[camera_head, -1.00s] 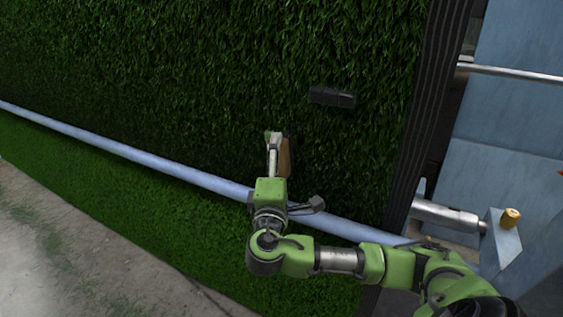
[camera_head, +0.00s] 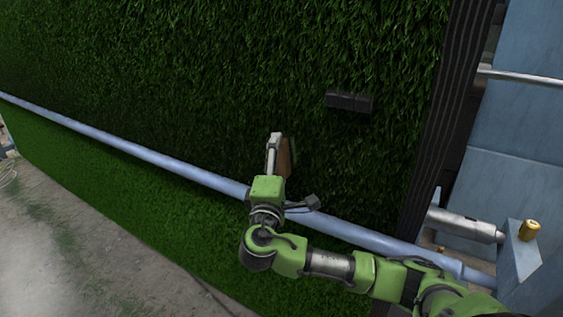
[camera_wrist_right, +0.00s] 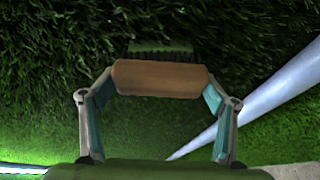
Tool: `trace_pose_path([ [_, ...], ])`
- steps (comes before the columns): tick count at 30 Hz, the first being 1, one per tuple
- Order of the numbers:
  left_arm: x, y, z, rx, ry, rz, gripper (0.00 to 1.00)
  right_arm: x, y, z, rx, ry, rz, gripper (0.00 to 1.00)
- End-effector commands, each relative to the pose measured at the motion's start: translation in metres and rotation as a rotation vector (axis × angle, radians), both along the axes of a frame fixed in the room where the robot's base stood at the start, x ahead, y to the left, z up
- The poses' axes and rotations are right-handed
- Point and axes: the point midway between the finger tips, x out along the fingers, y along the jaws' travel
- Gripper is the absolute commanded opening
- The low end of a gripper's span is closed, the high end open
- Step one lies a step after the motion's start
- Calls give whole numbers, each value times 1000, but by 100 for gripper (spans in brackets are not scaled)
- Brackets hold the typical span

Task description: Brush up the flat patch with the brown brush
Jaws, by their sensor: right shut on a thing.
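The brown brush (camera_head: 286,158) is in my right gripper (camera_head: 274,145), over the dark turf in the head view. In the right wrist view the brush's brown wooden body (camera_wrist_right: 160,78) lies crosswise between the two fingers of my right gripper (camera_wrist_right: 158,92), which is shut on it. Its green and dark bristles (camera_wrist_right: 160,48) point away from me toward the turf (camera_wrist_right: 60,30). I cannot tell whether they touch it. The flat patch does not stand out clearly from the other grass. My left gripper is not in view.
A black block (camera_head: 348,102) lies on the turf to the upper right of the brush. A dark ribbed edge (camera_head: 450,110) and blue metal panels (camera_head: 525,120) bound the turf on the right.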

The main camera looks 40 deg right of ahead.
Motion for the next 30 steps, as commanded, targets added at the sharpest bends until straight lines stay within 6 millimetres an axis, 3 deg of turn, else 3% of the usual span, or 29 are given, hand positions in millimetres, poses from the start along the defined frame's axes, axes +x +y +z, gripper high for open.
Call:
trace_pose_path([
  [12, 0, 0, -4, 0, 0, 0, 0, 17, 5, 2, -1, -3, -3, 61],
  [30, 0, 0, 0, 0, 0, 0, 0, -4, -2, 1, -1, -3, -3, 61],
])
